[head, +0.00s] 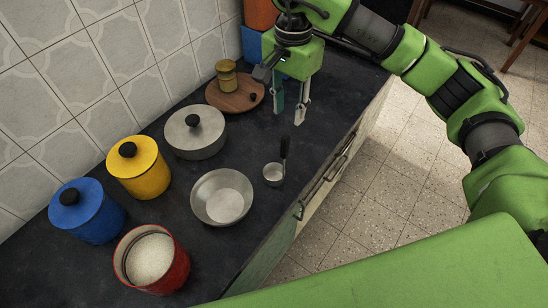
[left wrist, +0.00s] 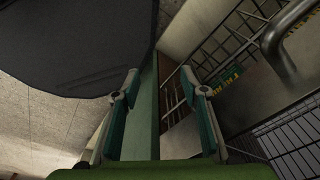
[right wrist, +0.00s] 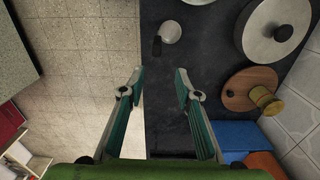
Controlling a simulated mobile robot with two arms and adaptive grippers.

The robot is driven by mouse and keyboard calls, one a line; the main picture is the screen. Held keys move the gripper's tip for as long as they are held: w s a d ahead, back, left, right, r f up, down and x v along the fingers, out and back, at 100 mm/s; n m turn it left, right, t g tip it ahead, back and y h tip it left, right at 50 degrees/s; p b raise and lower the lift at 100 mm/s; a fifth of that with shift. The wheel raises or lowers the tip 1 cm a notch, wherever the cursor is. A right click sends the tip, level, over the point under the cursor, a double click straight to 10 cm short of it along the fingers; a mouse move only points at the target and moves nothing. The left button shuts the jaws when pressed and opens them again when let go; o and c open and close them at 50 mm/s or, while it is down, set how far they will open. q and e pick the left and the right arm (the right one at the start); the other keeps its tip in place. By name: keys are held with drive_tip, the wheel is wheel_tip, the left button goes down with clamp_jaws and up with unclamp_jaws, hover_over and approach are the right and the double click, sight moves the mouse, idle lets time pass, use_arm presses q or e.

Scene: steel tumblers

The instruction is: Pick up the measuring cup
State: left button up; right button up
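The measuring cup (head: 274,174) is a small metal cup with a black upright handle. It stands on the dark counter near its front edge, right of the steel bowl. In the right wrist view the measuring cup (right wrist: 171,32) is at the top centre, beyond the fingertips. My right gripper (head: 290,110) is open and empty, above the counter and farther back than the cup. It also shows in the right wrist view (right wrist: 160,80) with fingers apart. My left gripper (left wrist: 160,80) is open and empty in the left wrist view, away from the cup.
A steel bowl (head: 222,197), a lidded pot (head: 195,138), a yellow canister (head: 144,178), a blue canister (head: 95,220) and a red canister (head: 178,270) stand on the counter (head: 255,235). A round wooden board (head: 228,101) lies farther back. The tiled wall (head: 60,90) bounds the left side.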

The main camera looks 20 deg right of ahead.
sight(288, 135)
drive_tip(key=f+p, duration=0.1)
drive_tip(key=f, duration=0.2)
drive_tip(key=s+f+p, duration=0.1)
drive_tip(key=f, duration=0.2)
drive_tip(key=shift+s, duration=0.15)
drive_tip(key=shift+a+f+p, duration=0.2)
drive_tip(key=shift+f+p, duration=0.6)
drive_tip(key=shift+f, duration=0.4)
wheel_tip(288, 135, down, 3)
drive_tip(key=shift+s+a+f+p, duration=0.1)
drive_tip(key=shift+a+f+p, duration=0.05)
drive_tip(key=shift+p, duration=0.8)
drive_tip(key=shift+f, duration=0.45)
use_arm(q)
drive_tip(key=s+r, duration=0.3)
drive_tip(key=r, duration=0.2)
drive_tip(key=shift+s+r, duration=0.3)
drive_tip(key=shift+r, duration=0.05)
use_arm(e)
clamp_jaws()
